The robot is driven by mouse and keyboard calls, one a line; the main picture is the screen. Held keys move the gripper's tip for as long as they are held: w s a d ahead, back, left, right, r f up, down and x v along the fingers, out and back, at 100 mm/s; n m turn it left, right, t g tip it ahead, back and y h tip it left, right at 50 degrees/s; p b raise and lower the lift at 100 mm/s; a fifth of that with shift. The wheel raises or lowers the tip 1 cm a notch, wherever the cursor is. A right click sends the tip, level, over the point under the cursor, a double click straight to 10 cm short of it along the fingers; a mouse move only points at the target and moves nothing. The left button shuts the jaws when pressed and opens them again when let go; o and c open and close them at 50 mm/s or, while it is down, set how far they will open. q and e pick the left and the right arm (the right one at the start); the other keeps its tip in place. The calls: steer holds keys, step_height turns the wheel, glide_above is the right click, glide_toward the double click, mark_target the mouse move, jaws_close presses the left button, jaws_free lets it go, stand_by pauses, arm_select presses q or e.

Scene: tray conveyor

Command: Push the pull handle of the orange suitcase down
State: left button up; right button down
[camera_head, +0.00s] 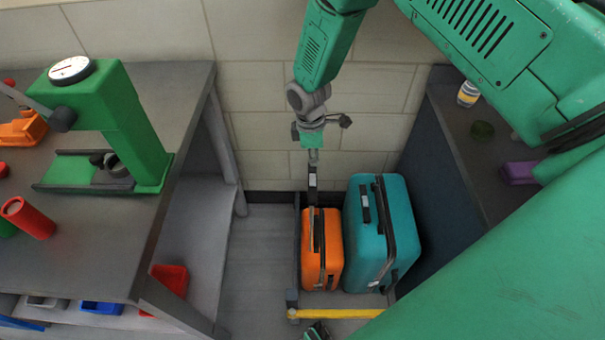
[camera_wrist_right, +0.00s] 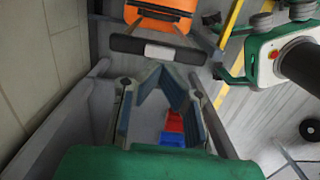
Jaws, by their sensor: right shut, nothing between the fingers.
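The orange suitcase (camera_head: 333,250) stands upright on the low cart, and its top corner shows at the top of the right wrist view (camera_wrist_right: 160,18). Its black pull handle (camera_head: 312,181) is up, with a white patch on the grip; it also shows in the right wrist view (camera_wrist_right: 120,44). My right gripper (camera_head: 313,157) is shut and empty, pointing down just above the handle grip. In the right wrist view its fingertips (camera_wrist_right: 162,70) lie close to the grip; I cannot tell if they touch.
A teal suitcase (camera_head: 365,250) stands close on the right of the orange one. The cart has a yellow front bar (camera_head: 350,313). A grey workbench (camera_head: 120,235) stands on the left, with a red bin (camera_head: 170,278) beneath. A dark counter (camera_head: 445,150) bounds the right, a tiled wall the back.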

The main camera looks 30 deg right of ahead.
mark_target(313, 179)
steer(key=shift+w+a+r, duration=0.2)
steer(key=shift+r, duration=0.1)
steer(key=shift+a+f+b, duration=0.15)
steer(key=shift+f+b, duration=0.3)
steer(key=shift+f, duration=0.1)
step_height(313, 179, down, 4)
steer(key=b, duration=0.3)
steer(key=shift+s+f, duration=0.1)
steer(key=shift+f, duration=0.05)
steer(key=shift+f+b, duration=0.75)
arm_select(q)
steer(key=f, duration=0.2)
steer(key=a+f, duration=0.1)
steer(key=f, duration=0.2)
steer(key=shift+a+f, duration=0.1)
steer(key=shift+f, duration=0.15)
steer(key=shift+d, duration=0.25)
arm_select(e)
steer(key=shift+d, duration=0.25)
